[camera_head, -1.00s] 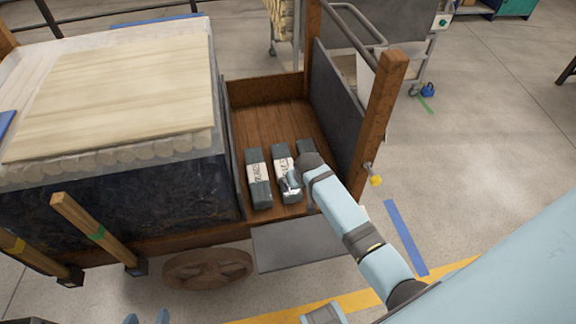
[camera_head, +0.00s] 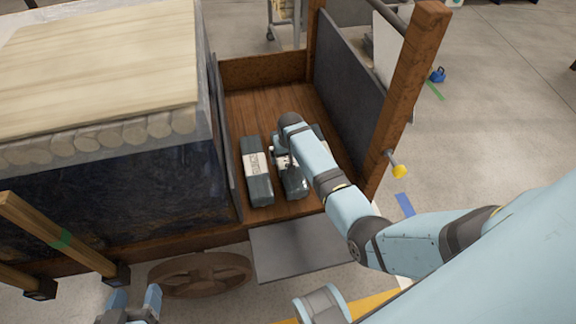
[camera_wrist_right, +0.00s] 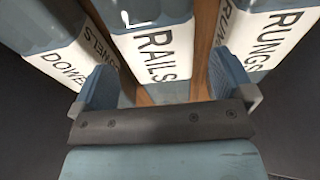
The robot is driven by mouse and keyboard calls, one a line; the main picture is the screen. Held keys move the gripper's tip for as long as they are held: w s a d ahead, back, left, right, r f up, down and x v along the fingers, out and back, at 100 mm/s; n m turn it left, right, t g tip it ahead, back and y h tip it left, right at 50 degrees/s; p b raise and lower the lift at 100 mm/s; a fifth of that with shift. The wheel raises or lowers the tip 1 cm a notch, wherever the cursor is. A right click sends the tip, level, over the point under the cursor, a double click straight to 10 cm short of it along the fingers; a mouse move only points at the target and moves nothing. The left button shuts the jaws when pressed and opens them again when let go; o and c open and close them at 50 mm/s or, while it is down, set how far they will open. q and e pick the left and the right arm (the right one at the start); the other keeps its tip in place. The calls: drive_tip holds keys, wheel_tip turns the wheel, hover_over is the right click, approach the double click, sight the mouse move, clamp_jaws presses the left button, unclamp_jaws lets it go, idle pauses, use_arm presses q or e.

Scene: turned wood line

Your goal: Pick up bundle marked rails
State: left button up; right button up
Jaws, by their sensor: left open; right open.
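Three dark grey bundles with white labels lie side by side on the wooden cart bed. The middle one is the bundle marked RAILS (camera_wrist_right: 158,52), and it also shows in the head view (camera_head: 295,186), partly covered by my right arm. My right gripper (camera_wrist_right: 165,82) is open, with one blue finger on each side of the RAILS bundle's near part. I cannot tell whether the fingers touch it. In the head view, my right gripper (camera_head: 284,158) is over the middle bundle. My left gripper (camera_head: 132,304) is open and empty at the bottom left, outside the cart.
The bundle marked DOWELS (camera_wrist_right: 75,45) lies left and the bundle marked RUNGS (camera_wrist_right: 265,35) right, with narrow gaps. A grey panel (camera_head: 345,90) and wooden post (camera_head: 405,90) bound the bed's right side. A wrapped wood stack (camera_head: 100,70) stands left.

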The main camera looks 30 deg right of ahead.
sight(288, 158)
drive_tip(key=shift+w+f, duration=0.1)
drive_tip(key=shift+f, duration=0.45)
drive_tip(key=shift+w+d+f+b, duration=0.15)
drive_tip(key=shift+f+b, duration=0.25)
drive_tip(key=shift+f, duration=0.1)
drive_tip(key=f, duration=0.1)
drive_tip(key=w+f+b, duration=0.1)
drive_tip(key=f+b, duration=0.1)
drive_tip(key=f, duration=0.1)
drive_tip(key=shift+w+d, duration=0.2)
drive_tip(key=shift+d, duration=0.1)
drive_tip(key=shift+f, duration=0.1)
use_arm(q)
drive_tip(key=w+d+r+t+h, duration=0.2)
drive_tip(key=d+r+t, duration=0.1)
drive_tip(key=r, duration=0.3)
drive_tip(key=shift+r+h, duration=0.25)
drive_tip(key=shift+h, duration=0.05)
use_arm(e)
drive_tip(key=c, duration=1.1)
